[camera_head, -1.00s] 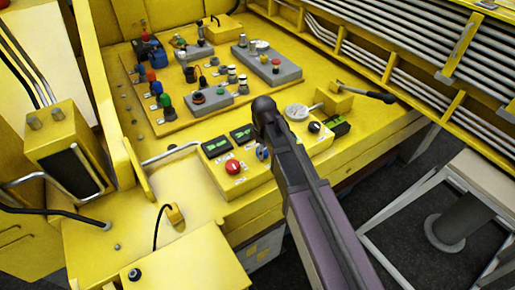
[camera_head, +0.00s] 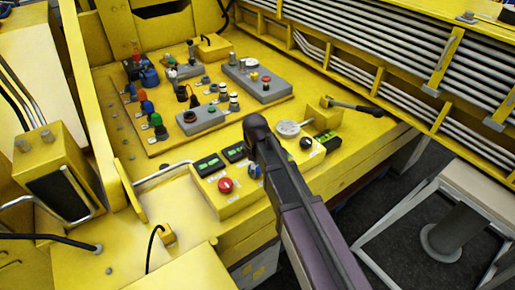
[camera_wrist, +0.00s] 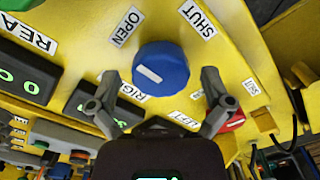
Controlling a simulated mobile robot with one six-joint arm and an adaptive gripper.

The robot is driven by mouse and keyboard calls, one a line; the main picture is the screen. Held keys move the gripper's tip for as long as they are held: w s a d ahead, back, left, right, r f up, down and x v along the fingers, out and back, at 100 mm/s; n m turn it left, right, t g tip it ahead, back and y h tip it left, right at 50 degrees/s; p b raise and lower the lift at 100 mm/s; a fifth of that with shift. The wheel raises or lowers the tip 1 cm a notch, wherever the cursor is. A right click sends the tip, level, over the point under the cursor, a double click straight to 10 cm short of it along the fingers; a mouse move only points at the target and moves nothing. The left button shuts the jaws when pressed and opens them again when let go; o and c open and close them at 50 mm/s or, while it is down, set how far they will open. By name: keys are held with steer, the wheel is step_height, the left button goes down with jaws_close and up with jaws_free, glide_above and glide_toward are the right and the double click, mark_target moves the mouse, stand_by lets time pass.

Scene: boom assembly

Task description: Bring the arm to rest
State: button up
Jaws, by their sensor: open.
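My gripper (camera_wrist: 160,76) is open in the wrist view, its two fingers spread on either side of a blue knob (camera_wrist: 162,66). I cannot tell whether either finger touches it. The knob has a white mark and sits on a yellow panel with OPEN and SHUT labels. In the head view, my arm reaches from the lower right over the yellow control box and hides the gripper's fingers. The blue knob (camera_head: 255,171) shows there just left of my arm, beside a red button (camera_head: 226,185).
Green displays (camera_head: 209,165) and a lever (camera_head: 355,106) are close around my arm. A board (camera_head: 160,148) with several coloured switches stands behind. Rows of grey pipes (camera_head: 410,55) run along the right. A white-framed stand (camera_head: 455,225) is at lower right.

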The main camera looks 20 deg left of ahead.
steer(key=s+d+m, duration=0.3)
steer(key=d+m, duration=0.6)
steer(key=d, duration=0.8)
steer(key=s+d+m, duration=0.2)
steer(key=d+m, duration=0.8)
steer(key=d, duration=0.7)
steer(key=shift+s+d, duration=0.4)
